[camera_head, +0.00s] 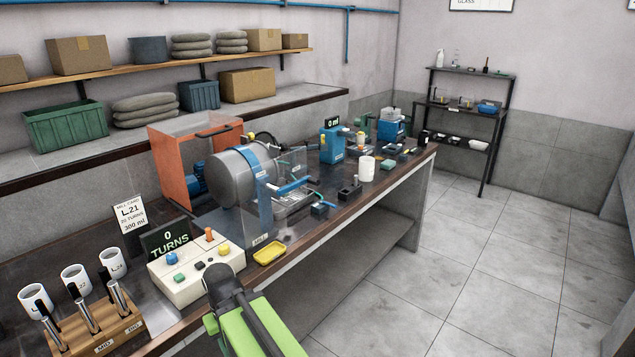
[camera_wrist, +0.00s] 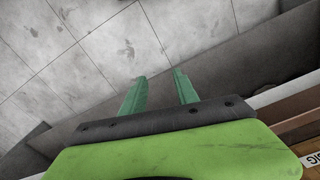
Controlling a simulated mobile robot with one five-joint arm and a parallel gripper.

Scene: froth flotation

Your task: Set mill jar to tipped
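The mill jar (camera_head: 234,176) is a grey metal drum with a blue band, lying roughly level on its side in its stand on the bench. An orange guard frame (camera_head: 171,171) with a clear panel stands around its back left. A blue bar handle (camera_head: 292,187) shows at the jar's right. My arm is at the bottom centre of the head view, in front of the control box; the fingertips are hidden there. In the wrist view my gripper (camera_wrist: 161,92) has two green fingers apart, with nothing between them, over the floor and bench edge.
A control box (camera_head: 196,270) with knobs and an orange lever stands by a "0 TURNS" display (camera_head: 168,239). A wooden rack (camera_head: 103,332) holds tools at lower left. The floor at right is clear.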

